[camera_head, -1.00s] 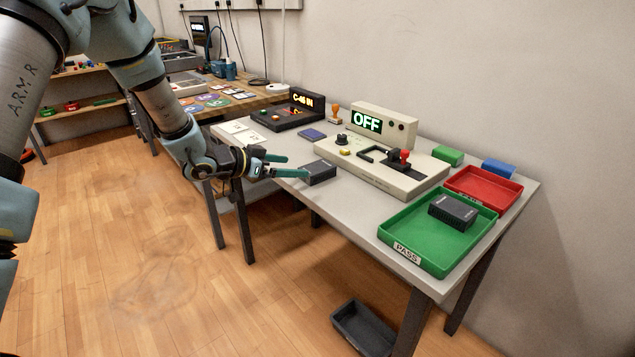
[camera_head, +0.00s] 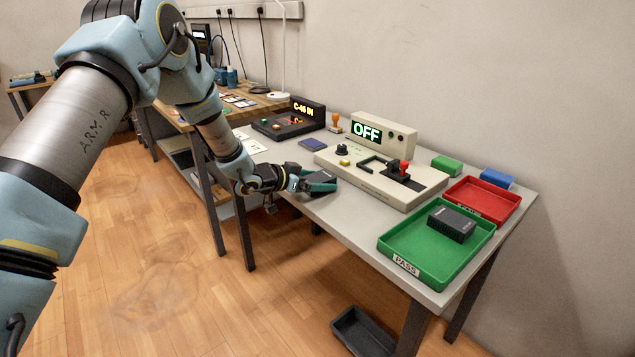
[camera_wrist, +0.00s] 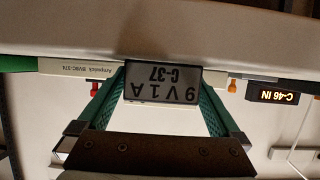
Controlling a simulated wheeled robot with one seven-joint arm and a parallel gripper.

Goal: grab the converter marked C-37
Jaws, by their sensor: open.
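The converter marked C-37 (camera_wrist: 162,84) is a dark box with a grey label face reading "9V1A C-37", upside down in the wrist view. My gripper (camera_wrist: 162,100) is open, with one green finger on each side of the converter. I cannot tell whether the fingers touch it. In the head view my gripper (camera_head: 318,184) is at the table's near-left edge, and the converter (camera_head: 322,175) is mostly hidden by the fingers. Another dark converter (camera_head: 452,224) lies in the green PASS tray (camera_head: 405,266); its marking is unreadable.
A beige test station (camera_head: 375,185) showing OFF, with a red lever, stands just right of my gripper. A red tray (camera_head: 505,205), green and blue blocks stand further right. A black device (camera_head: 290,125) showing "C-46 IN" is behind. A dark bin (camera_head: 362,333) is on the floor.

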